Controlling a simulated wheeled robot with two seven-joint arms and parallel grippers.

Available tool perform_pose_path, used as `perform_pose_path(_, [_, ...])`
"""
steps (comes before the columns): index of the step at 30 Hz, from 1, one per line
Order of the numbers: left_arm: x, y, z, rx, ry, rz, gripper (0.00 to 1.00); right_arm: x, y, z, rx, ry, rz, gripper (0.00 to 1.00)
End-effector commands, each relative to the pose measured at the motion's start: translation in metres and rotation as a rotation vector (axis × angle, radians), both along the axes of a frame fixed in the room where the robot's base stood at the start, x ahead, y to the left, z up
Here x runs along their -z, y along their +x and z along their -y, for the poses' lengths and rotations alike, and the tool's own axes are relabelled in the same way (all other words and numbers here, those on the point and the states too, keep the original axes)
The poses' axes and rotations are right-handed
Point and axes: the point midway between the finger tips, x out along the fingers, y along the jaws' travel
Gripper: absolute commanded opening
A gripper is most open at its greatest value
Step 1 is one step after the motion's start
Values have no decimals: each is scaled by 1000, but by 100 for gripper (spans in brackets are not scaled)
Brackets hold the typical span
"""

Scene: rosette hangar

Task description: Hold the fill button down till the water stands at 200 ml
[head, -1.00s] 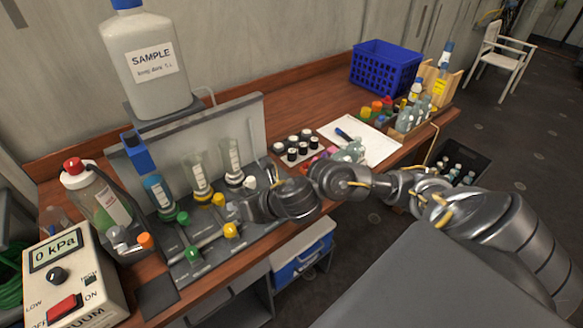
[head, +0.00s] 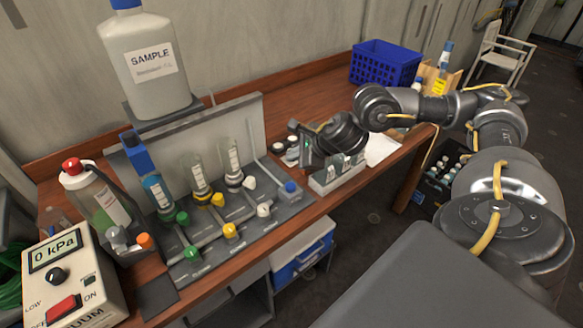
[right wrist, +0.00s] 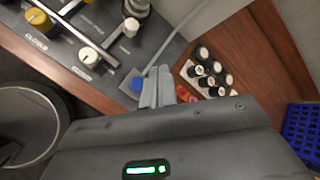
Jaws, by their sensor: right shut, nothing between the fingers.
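The blue button (head: 290,187) sits on a small grey block at the right end of the grey manifold. It also shows in the right wrist view (right wrist: 136,83), just left of my fingertips. My right gripper (head: 304,160) is shut and empty. Its fingertips, clear in the right wrist view (right wrist: 158,78), are beside the button, not over it; their height above the bench is hard to tell. Three clear graduated tubes stand on the manifold: left (head: 157,192), middle (head: 197,178) and right (head: 234,165). Their water levels are too small to read. My left gripper is not in view.
A SAMPLE bottle (head: 152,62) stands above the manifold. Green, yellow and white knobs (head: 230,230) cover the manifold. A vacuum box (head: 68,270) is at the left. A blue basket (head: 385,66) stands at the back right.

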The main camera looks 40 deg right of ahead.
Motion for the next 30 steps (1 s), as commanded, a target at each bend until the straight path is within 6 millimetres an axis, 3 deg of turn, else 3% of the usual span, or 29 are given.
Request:
perform_pose_path(8, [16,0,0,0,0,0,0,20,0,0,1,1,0,0])
perform_pose_path(21, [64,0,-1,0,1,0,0,80,0,0,1,1,0,0])
perform_pose_path(30, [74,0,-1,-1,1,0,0,88,0,0,1,1,1,0])
